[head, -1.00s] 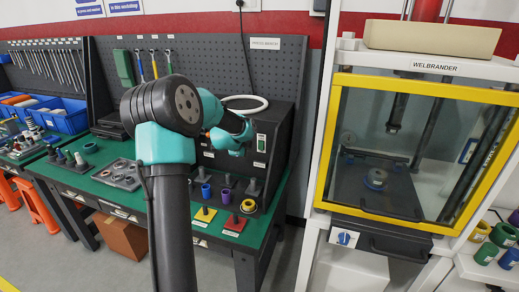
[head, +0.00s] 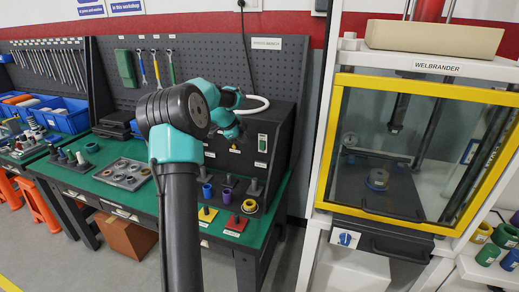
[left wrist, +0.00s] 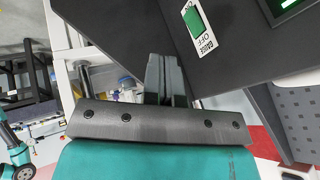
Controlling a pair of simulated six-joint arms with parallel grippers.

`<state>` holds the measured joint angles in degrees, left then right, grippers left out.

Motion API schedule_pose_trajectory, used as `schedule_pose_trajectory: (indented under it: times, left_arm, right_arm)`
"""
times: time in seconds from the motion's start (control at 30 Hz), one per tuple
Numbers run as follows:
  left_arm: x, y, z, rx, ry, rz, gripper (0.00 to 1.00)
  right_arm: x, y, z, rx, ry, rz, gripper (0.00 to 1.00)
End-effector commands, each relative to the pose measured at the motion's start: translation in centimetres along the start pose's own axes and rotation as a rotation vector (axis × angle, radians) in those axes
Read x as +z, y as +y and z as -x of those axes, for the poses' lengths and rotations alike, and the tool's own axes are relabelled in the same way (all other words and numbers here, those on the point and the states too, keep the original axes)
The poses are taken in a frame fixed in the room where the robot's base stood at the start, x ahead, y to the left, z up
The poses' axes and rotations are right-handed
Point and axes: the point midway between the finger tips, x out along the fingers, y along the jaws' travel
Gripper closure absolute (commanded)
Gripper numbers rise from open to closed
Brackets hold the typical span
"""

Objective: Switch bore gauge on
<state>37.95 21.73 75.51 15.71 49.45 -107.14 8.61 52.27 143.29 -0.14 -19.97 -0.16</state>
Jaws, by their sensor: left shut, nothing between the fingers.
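The bore gauge is a black box (head: 277,118) on the green bench in the head view, with a small green and white switch label (head: 262,143) on its front. In the left wrist view, the green switch (left wrist: 194,20) sits on the dark housing beside a label reading "GAUGE OFF". A green-lit display (left wrist: 286,5) shows at the top right corner. My left gripper (left wrist: 166,75) is shut and empty, its fingers pointing toward the housing just below and left of the switch. Contact cannot be judged. In the head view, the fingers are hard to make out beside the box.
Colored bushings, yellow and red plates (head: 236,223) and a ring stand at the bench front below the box. A metal tray of rings (head: 125,173) lies to the left. A yellow-framed press cabinet (head: 332,140) stands right of the bench. A white hose loops behind my left arm.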

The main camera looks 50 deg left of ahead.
Motion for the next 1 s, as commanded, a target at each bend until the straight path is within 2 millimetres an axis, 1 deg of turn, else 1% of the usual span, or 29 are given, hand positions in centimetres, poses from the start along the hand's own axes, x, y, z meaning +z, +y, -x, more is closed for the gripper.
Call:
schedule_pose_trajectory:
  times: [0.2,0.37,0.57,0.93,0.97,1.0]
  left_arm:
    - [0.0,0.0,-0.1,-0.001,0.0,-0.001,1.0]
    - [0.0,0.0,-1.1,-0.001,0.0,-0.001,1.0]
    - [0.0,0.0,-3.8,0.0,0.0,-0.001,1.0]
    - [0.0,0.0,-10.0,0.0,0.0,-0.001,1.0]
    - [0.0,-0.1,-10.5,0.0,-0.001,-0.001,1.0]
    - [0.0,-0.7,-10.6,-0.002,-0.001,-0.002,1.0]
  right_arm:
    - [0.0,0.0,0.0,0.0,0.0,0.0,0.57]
    - [0.0,0.0,0.0,0.0,0.0,0.0,0.57]
    - [0.0,0.0,0.0,0.0,0.0,0.0,0.57]
    - [0.0,0.0,0.0,0.0,0.0,0.0,0.57]
    - [0.0,0.0,0.0,0.0,0.0,0.0,0.57]
    - [0.0,0.0,0.0,0.0,0.0,0.0,0.57]
